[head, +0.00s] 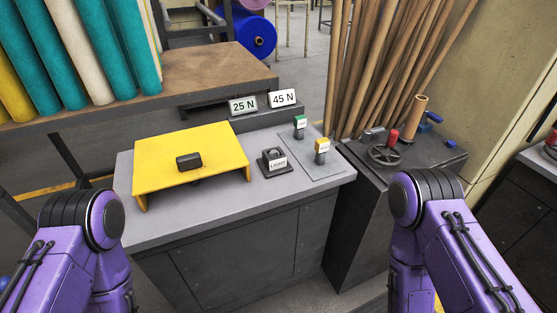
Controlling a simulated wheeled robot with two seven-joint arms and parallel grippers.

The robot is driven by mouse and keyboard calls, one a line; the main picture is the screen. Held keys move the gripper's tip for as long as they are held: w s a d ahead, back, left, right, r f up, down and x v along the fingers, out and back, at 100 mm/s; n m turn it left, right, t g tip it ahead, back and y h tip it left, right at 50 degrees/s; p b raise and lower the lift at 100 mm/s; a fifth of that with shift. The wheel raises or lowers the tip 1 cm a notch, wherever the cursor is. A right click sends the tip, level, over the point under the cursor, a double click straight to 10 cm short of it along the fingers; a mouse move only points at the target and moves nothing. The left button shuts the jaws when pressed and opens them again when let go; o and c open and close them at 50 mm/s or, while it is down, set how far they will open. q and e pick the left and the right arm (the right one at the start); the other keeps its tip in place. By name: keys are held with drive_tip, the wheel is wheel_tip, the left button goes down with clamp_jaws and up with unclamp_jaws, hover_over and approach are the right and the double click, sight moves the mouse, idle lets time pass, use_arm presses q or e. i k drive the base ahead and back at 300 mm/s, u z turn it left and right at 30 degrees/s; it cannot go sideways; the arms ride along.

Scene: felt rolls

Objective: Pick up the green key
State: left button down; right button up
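The green key (300,121) stands upright at the back right of the grey cabinet top (215,208). It shows a green top, a pale label too small to read and a dark lower part. The yellow key (322,146), of similar shape, stands in front of it and a little to the right. Both are on a thinly outlined panel and apart from each other. Only purple links of my two arms show, at the lower left and lower right. Neither gripper is in view.
A block labelled LIGHT (274,163) sits left of the keys. A yellow raised stand (190,150) with a dark handle is further left. A handwheel (384,156) and brown tubes (372,70) are at the right.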

sight(299, 121)
drive_tip(key=z, duration=2.4)
drive_tip(key=i, duration=1.35)
drive_tip(key=u, duration=3.45)
